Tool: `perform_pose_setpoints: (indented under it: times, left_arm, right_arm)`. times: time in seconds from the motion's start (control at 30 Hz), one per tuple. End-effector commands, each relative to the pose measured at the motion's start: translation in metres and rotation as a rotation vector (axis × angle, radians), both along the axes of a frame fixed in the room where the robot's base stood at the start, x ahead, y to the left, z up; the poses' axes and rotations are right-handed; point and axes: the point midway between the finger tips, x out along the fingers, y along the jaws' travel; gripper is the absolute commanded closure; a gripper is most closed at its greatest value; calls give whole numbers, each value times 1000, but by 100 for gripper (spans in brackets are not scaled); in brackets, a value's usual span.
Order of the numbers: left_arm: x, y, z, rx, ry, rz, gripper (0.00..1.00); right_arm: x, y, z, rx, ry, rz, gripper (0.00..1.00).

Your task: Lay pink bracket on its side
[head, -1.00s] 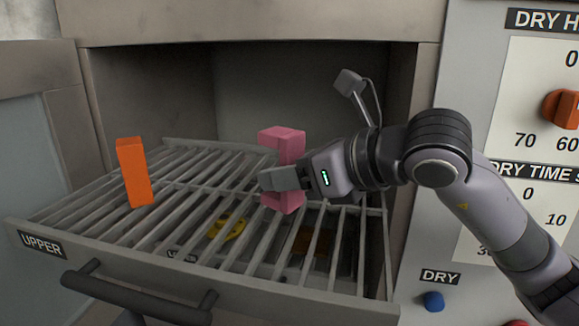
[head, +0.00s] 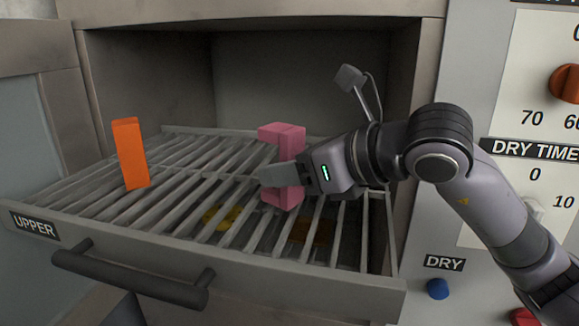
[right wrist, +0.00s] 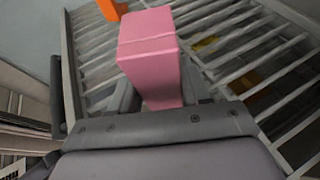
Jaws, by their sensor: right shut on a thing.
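The pink bracket (head: 283,136) stands upright at the right part of the pulled-out upper rack (head: 92,205). My right gripper (head: 280,174) reaches in from the right and is shut on the bracket at its middle. In the right wrist view the pink bracket (right wrist: 150,55) rises between the fingers, with its top toward the camera. Part of its lower body is hidden by a finger. I cannot tell whether its foot touches the bars. My left gripper is not in view.
An orange block (head: 131,153) stands upright on the rack's left side. Yellow (head: 222,217) and dark orange things lie below the bars. Cabinet walls enclose the rack's back. A control panel with a blue button (head: 437,289) is at the right. Bars between orange and pink are clear.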

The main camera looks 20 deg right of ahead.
Motion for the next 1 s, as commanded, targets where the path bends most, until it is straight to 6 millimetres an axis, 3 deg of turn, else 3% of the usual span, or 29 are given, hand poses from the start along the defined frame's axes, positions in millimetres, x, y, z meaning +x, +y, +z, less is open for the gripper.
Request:
perform_pose_setpoints:
  times: [0.43, 0.47, 0.53, 0.57, 0.93, 1.0]
  left_arm:
    - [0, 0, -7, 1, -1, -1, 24]
    - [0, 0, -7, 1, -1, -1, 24]
    - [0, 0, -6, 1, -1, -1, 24]
    - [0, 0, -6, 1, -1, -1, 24]
    - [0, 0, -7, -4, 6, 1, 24]
    - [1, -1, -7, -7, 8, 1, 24]
  right_arm:
    - [0, 0, -6, 2, -3, 0, 95]
    - [0, 0, -5, 2, -3, 0, 50]
    - [0, 0, -5, 2, -3, 0, 27]
    - [0, 0, -5, 2, -3, 0, 23]
    - [0, 0, -6, -1, 1, 0, 23]
    - [-8, -7, -2, -1, -3, -2, 23]
